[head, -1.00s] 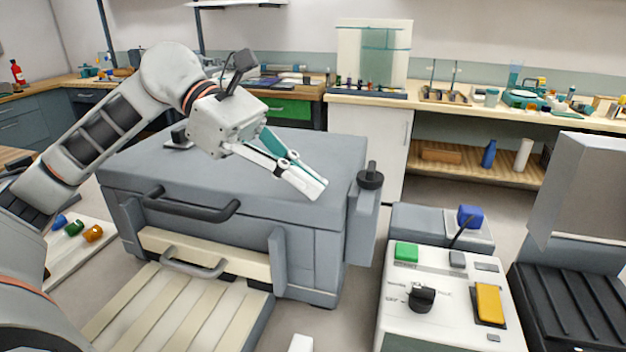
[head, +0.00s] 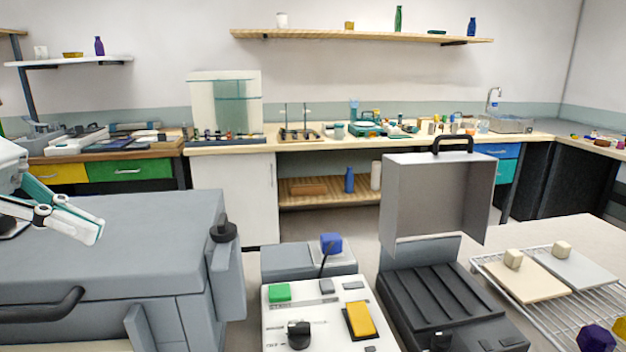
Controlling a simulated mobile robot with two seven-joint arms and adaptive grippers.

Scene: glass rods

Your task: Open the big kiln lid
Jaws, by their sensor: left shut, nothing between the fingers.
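The big kiln (head: 170,325) is a large grey box at the lower left of the head view, cut off by the picture's edge. Its flat grey lid (head: 150,215) lies down, closed. A black bar handle (head: 45,308) sticks out at its front, and a black knob (head: 223,230) tops the bracket at its right side. My left gripper (head: 92,232) shows at the left edge, over the lid and behind the handle, apart from the handle. Its fingers are shut and empty. I cannot tell its height above the lid. My right gripper is out of view.
A white control box (head: 283,320) with green, yellow and black controls stands right of the kiln. Further right, a smaller unit's grey lid (head: 430,205) stands raised over a black ribbed base (head: 440,305). A wire rack (head: 545,310) is at the lower right.

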